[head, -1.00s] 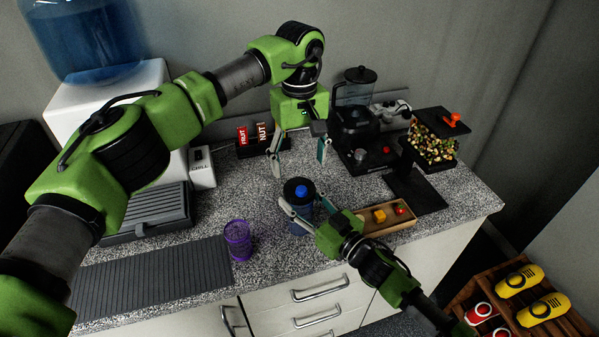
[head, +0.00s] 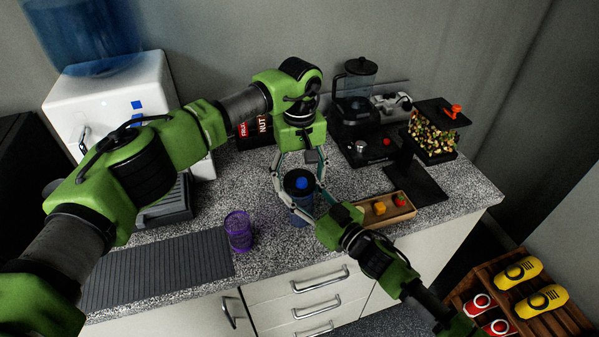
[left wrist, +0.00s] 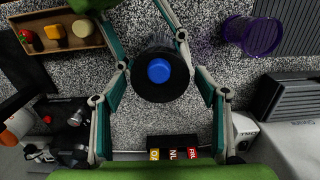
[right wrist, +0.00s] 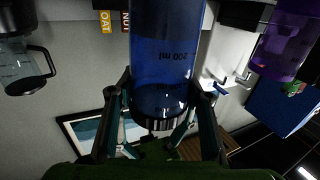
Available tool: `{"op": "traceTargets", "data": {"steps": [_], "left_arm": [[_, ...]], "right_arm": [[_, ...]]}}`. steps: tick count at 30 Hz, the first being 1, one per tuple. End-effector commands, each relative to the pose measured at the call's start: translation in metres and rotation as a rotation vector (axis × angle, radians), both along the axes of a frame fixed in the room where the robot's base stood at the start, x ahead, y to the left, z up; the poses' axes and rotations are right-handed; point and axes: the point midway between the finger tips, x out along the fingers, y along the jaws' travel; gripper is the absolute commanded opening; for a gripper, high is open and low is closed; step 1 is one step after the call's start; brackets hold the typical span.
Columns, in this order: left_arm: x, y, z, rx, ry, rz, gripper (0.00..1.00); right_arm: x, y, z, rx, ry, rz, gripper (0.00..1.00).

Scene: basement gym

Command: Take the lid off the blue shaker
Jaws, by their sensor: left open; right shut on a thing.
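The blue shaker (head: 301,216) stands upright near the counter's front edge. Its black lid (head: 291,183) with a blue cap (head: 302,183) is on it. My right gripper (head: 304,213) is shut around the shaker's body; in the right wrist view the fingers lie on both sides of the blue body (right wrist: 163,65). My left gripper (head: 298,180) points down over the shaker, open, with a finger on each side of the lid. In the left wrist view the lid (left wrist: 147,93) and blue cap (left wrist: 158,71) sit between the open fingers (left wrist: 158,75); I cannot tell if they touch.
A purple cup (head: 238,232) stands left of the shaker on the counter.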

Motion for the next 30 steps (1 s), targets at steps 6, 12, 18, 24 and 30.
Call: {"op": "traceTargets", "data": {"steps": [6, 12, 18, 24, 30], "left_arm": [[-0.0003, -0.0002, 0.0001, 0.0, 0.001, 0.0, 0.3], [-0.0003, -0.0002, 0.0002, 0.0, 0.001, 0.027, 0.27], [-0.0005, -0.0004, 0.0004, 0.0, 0.002, 0.326, 0.27], [-0.0006, -0.0003, 0.0005, 0.0, 0.002, 0.748, 0.27], [-0.0005, -0.0006, 0.001, -0.001, 0.003, 1.168, 0.27]], "right_arm": [[-0.0001, -0.0001, -0.0007, -0.001, 0.001, 0.0, 0.0], [-0.0001, 0.0, -0.0007, -0.001, 0.001, 0.0, 0.0], [-0.0001, 0.0, -0.0007, -0.001, 0.001, 0.0, 0.0], [-0.0001, 0.0, -0.0008, -0.001, 0.001, 0.0, 0.0], [-0.0001, 0.0, -0.0008, -0.001, 0.001, 0.0, 0.0]]}}
